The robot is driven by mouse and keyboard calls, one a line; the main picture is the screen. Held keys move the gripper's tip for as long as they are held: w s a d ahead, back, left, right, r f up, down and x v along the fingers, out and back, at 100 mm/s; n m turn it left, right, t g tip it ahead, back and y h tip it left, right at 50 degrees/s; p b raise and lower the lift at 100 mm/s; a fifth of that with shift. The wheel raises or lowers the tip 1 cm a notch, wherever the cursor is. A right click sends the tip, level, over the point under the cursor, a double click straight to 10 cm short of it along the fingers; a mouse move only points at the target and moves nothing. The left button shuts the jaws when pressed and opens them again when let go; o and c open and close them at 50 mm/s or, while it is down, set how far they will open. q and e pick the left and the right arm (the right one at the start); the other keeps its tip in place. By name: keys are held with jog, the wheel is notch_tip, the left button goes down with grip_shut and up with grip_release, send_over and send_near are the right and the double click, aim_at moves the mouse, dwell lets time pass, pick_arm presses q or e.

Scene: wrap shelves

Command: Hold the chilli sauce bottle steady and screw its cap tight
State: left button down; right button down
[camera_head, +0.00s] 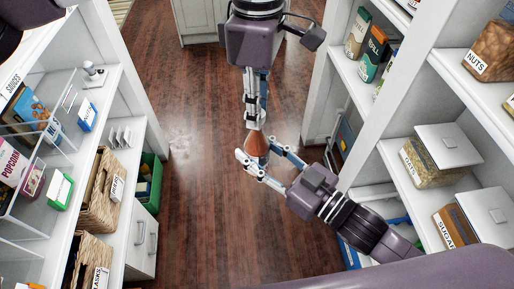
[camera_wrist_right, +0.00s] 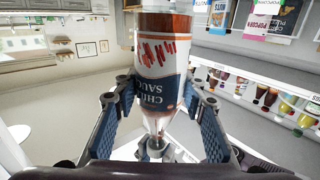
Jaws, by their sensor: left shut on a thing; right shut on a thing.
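The chilli sauce bottle (camera_head: 257,145) shows reddish brown between my two grippers in the head view, above the floor. In the right wrist view the bottle (camera_wrist_right: 164,60) has red contents and a white and blue label, and narrows toward the lower edge. My right gripper (camera_head: 262,163) is shut on its body, with one finger on each side; these fingers also show in the right wrist view (camera_wrist_right: 163,110). My left gripper (camera_head: 255,122) reaches down from above and is shut at the bottle's narrow upper end. The cap is hidden by its fingers.
White shelves stand on the left with baskets (camera_head: 103,195) and a green bin (camera_head: 150,180). Shelves on the right hold boxes and jars, including an oats container (camera_head: 430,168). A cabinet (camera_head: 200,18) stands at the back. The wooden floor (camera_head: 200,130) between is clear.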

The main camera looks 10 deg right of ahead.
pick_arm(q)
jog(key=m, duration=0.4)
jog(key=shift+f, duration=0.1)
jog(key=m, duration=0.3)
jog(key=shift+m, duration=0.3)
jog(key=m, duration=0.6)
jog(key=shift+m, duration=0.4)
jog(key=m, duration=0.6)
jog(key=shift+w+m, duration=0.1)
jog(key=shift+m, duration=0.3)
jog(key=m, duration=0.6)
jog(key=shift+m, duration=0.3)
jog(key=m, duration=0.6)
jog(key=shift+m, duration=0.3)
jog(key=m, duration=0.6)
jog(key=shift+m, duration=0.4)
jog(key=m, duration=0.6)
jog(key=shift+f+m, duration=0.1)
jog(key=shift+m, duration=0.2)
jog(key=m, duration=0.5)
jog(key=shift+m, duration=0.4)
jog(key=c, duration=1.7)
grip_release()
